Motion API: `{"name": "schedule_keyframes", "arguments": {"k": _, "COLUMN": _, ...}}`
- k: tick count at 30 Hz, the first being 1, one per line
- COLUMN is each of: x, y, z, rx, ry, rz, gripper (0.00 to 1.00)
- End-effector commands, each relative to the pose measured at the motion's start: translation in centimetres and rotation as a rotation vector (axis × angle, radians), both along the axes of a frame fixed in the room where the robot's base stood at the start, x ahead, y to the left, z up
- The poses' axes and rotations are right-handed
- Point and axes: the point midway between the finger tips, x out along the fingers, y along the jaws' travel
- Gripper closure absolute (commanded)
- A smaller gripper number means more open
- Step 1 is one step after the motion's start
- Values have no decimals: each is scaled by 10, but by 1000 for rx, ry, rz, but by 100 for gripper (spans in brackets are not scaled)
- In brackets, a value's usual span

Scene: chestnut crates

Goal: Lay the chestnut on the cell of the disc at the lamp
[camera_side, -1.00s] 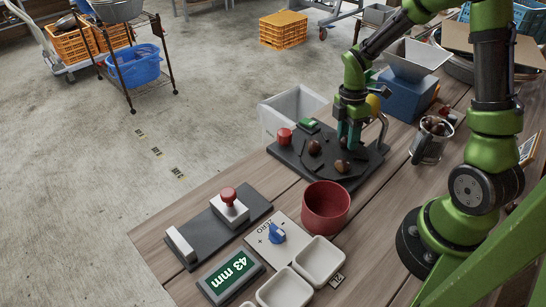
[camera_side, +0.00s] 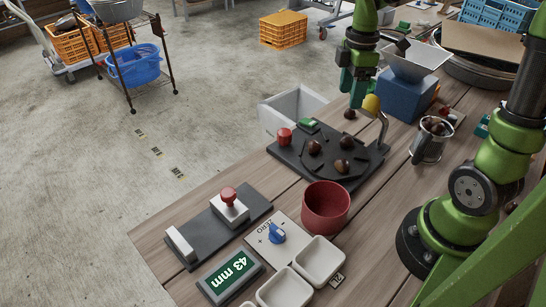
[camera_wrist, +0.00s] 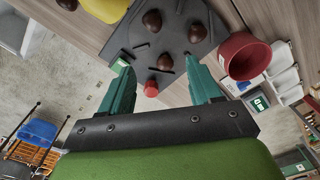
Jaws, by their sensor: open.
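My gripper (camera_side: 357,92) is open and empty, raised above the far side of the dark plate. In the wrist view its fingers (camera_wrist: 160,88) are spread wide. The dark disc (camera_side: 322,174) carries three brown chestnuts: one at the left (camera_side: 315,147), one at the front (camera_side: 342,166) and one at the back (camera_side: 347,142). The back chestnut (camera_wrist: 152,20) is the closest of these to the yellow lamp (camera_side: 371,103), whose curved post rises at the plate's right. Another chestnut (camera_side: 349,113) shows beyond the plate, below my gripper.
A red cup (camera_side: 326,207) stands in front, and a glass of chestnuts (camera_side: 432,140) at the right.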

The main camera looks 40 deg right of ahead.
Motion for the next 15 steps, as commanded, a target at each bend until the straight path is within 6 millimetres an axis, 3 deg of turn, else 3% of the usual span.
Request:
{"name": "schedule_keyframes", "arguments": {"k": 1, "x": -7, "y": 15, "z": 13, "rx": -3, "ry": -62, "rz": -99, "gripper": 37}}
{"name": "schedule_keyframes", "arguments": {"k": 6, "x": -35, "y": 60, "z": 42, "rx": 94, "ry": -263, "rz": -537, "gripper": 37}}
{"name": "schedule_keyframes", "arguments": {"k": 12, "x": -68, "y": 97, "z": 59, "rx": 340, "ry": -395, "rz": -984, "gripper": 37}}
{"name": "schedule_keyframes", "arguments": {"k": 15, "x": -78, "y": 107, "z": 62, "rx": 446, "ry": -411, "rz": -1127, "gripper": 37}}
